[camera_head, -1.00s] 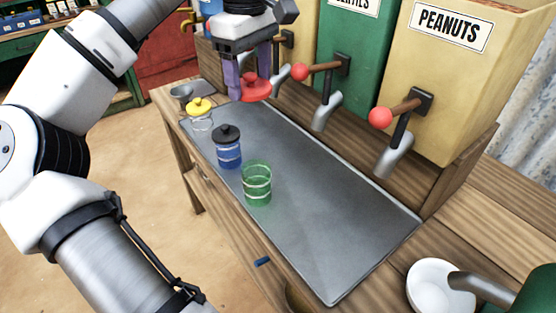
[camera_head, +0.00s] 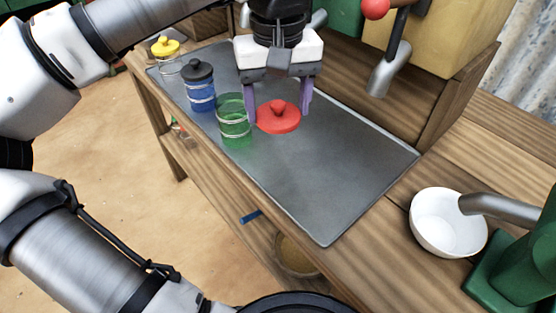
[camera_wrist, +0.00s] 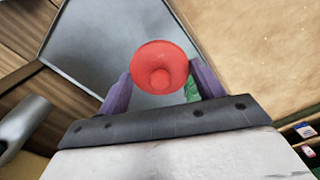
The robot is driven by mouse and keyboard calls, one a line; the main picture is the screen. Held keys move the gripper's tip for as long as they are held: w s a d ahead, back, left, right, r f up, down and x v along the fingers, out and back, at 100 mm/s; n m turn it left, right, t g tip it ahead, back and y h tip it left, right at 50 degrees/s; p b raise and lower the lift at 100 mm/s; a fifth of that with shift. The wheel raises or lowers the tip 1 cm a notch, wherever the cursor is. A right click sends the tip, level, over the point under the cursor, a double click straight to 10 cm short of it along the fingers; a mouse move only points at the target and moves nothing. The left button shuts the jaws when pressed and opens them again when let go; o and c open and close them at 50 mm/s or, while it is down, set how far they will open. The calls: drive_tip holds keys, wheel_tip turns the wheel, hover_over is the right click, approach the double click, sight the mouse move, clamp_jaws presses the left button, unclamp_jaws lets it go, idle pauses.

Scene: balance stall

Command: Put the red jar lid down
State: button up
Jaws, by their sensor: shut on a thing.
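The red jar lid (camera_head: 278,118) is a round disc with a knob on top. My gripper (camera_head: 279,108) points down over the metal tray (camera_head: 340,190), its purple fingers either side of the lid, shut on it. The wrist view shows the lid (camera_wrist: 160,66) between the fingertips (camera_wrist: 160,85). I cannot tell whether the lid touches the tray or hangs just above it. The open green jar (camera_head: 234,122) stands upright just left of the lid, with no lid on it.
A blue jar with a black lid (camera_head: 201,88) and a clear jar with a yellow lid (camera_head: 167,52) stand further left on the tray. The tray's right part is clear. A white bowl (camera_head: 449,222) and green apparatus (camera_head: 520,250) are at right. A dispenser spout (camera_head: 390,70) hangs behind.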

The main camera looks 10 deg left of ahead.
sight(278, 170)
wheel_tip(278, 170, down, 13)
drive_tip(key=shift+r+b, duration=0.1)
drive_tip(key=shift+b, duration=0.3)
drive_tip(key=shift+f, duration=0.25)
drive_tip(key=o, duration=0.7)
drive_tip(key=shift+c, duration=0.2)
drive_tip(key=shift+r, duration=0.2)
wheel_tip(278, 170, up, 12)
drive_tip(key=shift+r+p, duration=0.1)
drive_tip(key=shift+p, duration=0.2)
